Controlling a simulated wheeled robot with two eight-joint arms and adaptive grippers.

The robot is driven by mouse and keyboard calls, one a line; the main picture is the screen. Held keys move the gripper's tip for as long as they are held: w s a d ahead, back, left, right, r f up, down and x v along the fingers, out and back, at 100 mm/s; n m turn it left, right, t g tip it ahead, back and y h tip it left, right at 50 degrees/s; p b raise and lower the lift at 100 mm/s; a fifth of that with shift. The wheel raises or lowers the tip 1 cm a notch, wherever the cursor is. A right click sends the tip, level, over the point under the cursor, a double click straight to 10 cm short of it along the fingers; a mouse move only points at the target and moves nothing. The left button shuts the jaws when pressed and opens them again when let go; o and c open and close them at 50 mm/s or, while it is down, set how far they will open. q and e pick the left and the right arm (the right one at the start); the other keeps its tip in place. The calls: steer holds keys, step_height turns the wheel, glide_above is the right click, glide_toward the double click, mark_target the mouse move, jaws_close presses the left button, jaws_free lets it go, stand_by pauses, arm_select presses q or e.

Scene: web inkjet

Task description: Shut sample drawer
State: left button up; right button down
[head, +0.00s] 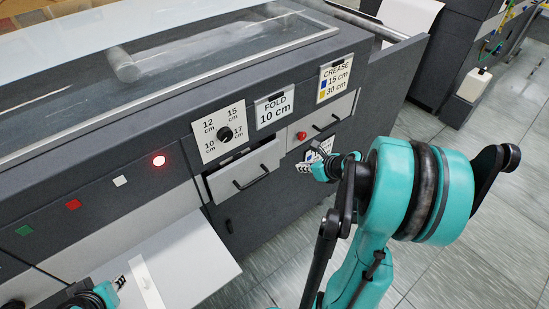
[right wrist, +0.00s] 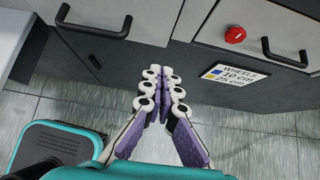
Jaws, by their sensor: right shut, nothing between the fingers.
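A light grey drawer (head: 245,170) below the dial panel stands partly open, its front sticking out from the dark machine. It carries a black bar handle. In the right wrist view the drawer front (right wrist: 122,14) is at the upper left, with its handle (right wrist: 93,32). My right gripper (right wrist: 159,72) is shut and empty, with its fingertips by the drawer's lower right edge in that view; I cannot tell whether they touch it. In the head view its fingers are small beside the teal wrist. My left gripper (head: 95,298) is at the lower left, partly cut off, its fingers unclear.
A second drawer (head: 328,118) to the right looks flush, with a red button (head: 301,135) beside its handle. A WHEELS label (right wrist: 240,76) is below it. A pale tray (head: 185,262) juts out at the left.

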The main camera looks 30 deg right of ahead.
mark_target(276, 152)
steer(key=b+x, duration=0.1)
steer(key=x, duration=0.3)
steer(key=w+r+b+x, duration=0.1)
steer(key=b+x, duration=0.1)
steer(key=x, duration=0.2)
steer(key=b+x, duration=0.1)
steer(key=x, duration=0.3)
steer(key=shift+w+a+r, duration=0.2)
steer(key=shift+w+a, duration=0.05)
steer(key=shift+w+r+b, duration=0.1)
steer(key=shift+w+b, duration=0.2)
steer(key=shift+w, duration=0.2)
steer(key=w, duration=0.4)
steer(key=shift+w+a, duration=0.2)
steer(key=shift+w, duration=0.15)
steer(key=shift+r, duration=0.1)
